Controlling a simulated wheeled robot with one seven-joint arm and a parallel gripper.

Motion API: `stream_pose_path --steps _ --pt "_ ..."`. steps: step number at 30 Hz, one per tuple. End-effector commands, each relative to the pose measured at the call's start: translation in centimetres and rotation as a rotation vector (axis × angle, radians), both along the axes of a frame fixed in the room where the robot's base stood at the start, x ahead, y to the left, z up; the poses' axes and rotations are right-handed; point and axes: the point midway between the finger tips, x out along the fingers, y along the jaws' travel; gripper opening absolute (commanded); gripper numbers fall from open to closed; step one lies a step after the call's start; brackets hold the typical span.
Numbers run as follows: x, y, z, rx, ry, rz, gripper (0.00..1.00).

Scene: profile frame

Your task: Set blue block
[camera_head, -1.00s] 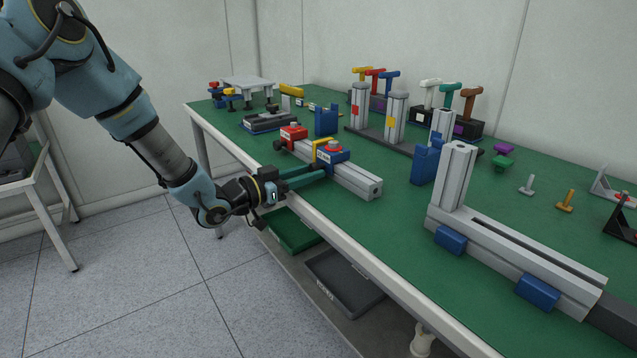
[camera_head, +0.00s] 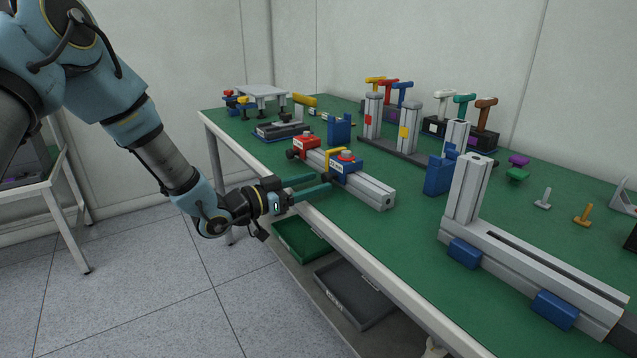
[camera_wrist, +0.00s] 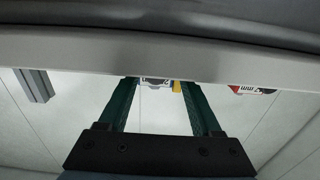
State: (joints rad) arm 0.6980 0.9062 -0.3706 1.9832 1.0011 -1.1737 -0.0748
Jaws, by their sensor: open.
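A blue block (camera_head: 345,163) with a red-topped knob and a white label sits on a short aluminium rail (camera_head: 372,188) near the table's front edge. A yellow piece (camera_head: 334,152) stands against it, and a red block (camera_head: 306,142) sits farther along the same rail. My gripper (camera_head: 322,182) is open and empty at the front edge, its two green fingers pointing towards the blue block but apart from it. In the wrist view, a labelled part (camera_wrist: 156,81) and a yellow piece (camera_wrist: 176,86) show between the fingertips, partly hidden by a pale bar.
A larger rail frame (camera_head: 530,265) with blue brackets stands at the right. Green (camera_head: 300,240) and dark (camera_head: 352,293) trays lie below the table edge. Green tabletop between the rails is clear.

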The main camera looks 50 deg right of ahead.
Motion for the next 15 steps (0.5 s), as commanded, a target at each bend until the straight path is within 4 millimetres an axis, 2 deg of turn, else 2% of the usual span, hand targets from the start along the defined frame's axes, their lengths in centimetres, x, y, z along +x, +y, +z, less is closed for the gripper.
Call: stream_pose_path --steps 9,15 --pt "2.0 6.0 -0.1 0.002 -0.002 0.004 0.66" --pt "2.6 8.0 0.0 -0.001 -0.002 0.002 0.66"
